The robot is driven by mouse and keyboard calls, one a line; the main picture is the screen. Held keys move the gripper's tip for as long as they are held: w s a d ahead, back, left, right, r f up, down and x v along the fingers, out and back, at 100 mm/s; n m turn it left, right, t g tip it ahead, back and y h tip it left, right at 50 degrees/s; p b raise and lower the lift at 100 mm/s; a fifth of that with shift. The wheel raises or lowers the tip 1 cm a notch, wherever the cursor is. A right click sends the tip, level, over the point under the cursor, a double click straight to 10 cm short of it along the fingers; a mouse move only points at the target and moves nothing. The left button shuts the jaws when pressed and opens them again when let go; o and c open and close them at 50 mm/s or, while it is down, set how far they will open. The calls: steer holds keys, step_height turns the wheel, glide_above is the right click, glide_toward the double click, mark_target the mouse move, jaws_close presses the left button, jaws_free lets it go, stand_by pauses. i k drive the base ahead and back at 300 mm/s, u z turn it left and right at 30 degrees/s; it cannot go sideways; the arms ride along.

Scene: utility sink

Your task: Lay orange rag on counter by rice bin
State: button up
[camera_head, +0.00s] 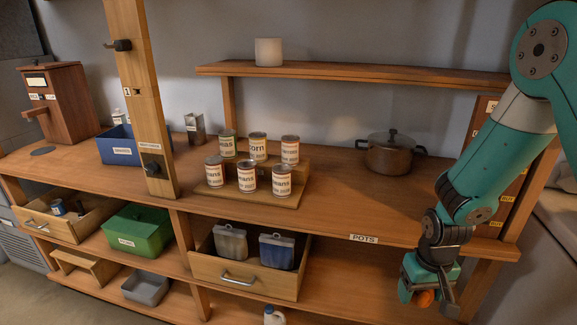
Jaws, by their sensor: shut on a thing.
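My gripper (428,299) hangs low at the right, in front of the counter's front edge and below its top. It is shut on the orange rag (425,298); only a small bunched orange part shows between the fingers. The wooden counter (340,205) runs across the view. A tall brown wooden dispenser (62,105) stands at its far left end, with small labels too small to read; it may be the rice bin. My gripper is far to the right of it.
Several cans (247,177) stand on a stepped wooden rack mid-counter. A dark lidded pot (393,153) sits to the right. A wooden post (146,110) and a blue bin (120,147) stand near the dispenser. An open drawer (240,281) juts out below. Counter between cans and pot is clear.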

mark_target(70, 161)
steer(key=z, duration=0.1)
steer(key=k, duration=0.35)
steer(key=u, duration=1.3)
steer(key=i, duration=0.95)
steer(key=u, duration=1.2)
steer(key=i, duration=3)
steer(key=z, duration=1.45)
steer(key=i, duration=1)
steer(key=z, duration=0.85)
